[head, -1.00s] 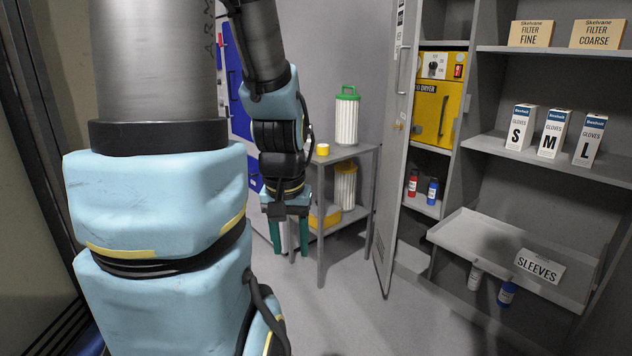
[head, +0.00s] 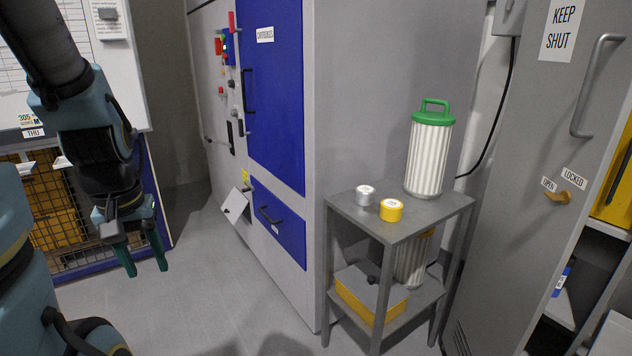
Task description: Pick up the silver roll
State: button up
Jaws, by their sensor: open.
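The silver roll (head: 365,195) is a small short cylinder with a pale top. It sits upright on the top of the grey stand (head: 345,213), near its left back corner. A yellow roll (head: 391,210) of similar shape is just to its right and nearer the front. My gripper (head: 143,262) is at the left of the head view, pointing down. Its two green fingers are apart with nothing between them. It is well to the left of the stand and apart from both rolls.
A white pleated filter with a green handle (head: 430,152) stands at the back of the stand top. The lower shelf holds a yellow tray (head: 372,306) and another filter (head: 412,260). A blue-doored machine (head: 272,90) stands behind left; a grey cabinet door (head: 545,170) is right. The left floor is clear.

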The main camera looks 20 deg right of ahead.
aim_at(365, 195)
jog(key=i+j+z, duration=0.1)
jog(key=i, duration=0.65)
jog(key=i+z, duration=0.3)
jog(key=z, duration=0.15)
jog(key=i+j+z, duration=0.1)
jog(key=i+z, duration=0.2)
jog(key=z, duration=0.15)
jog(key=i+j+z, duration=0.2)
jog(key=z, duration=0.25)
jog(key=i+j+z, duration=0.8)
jog(key=i+l, duration=0.05)
jog(key=i, duration=0.05)
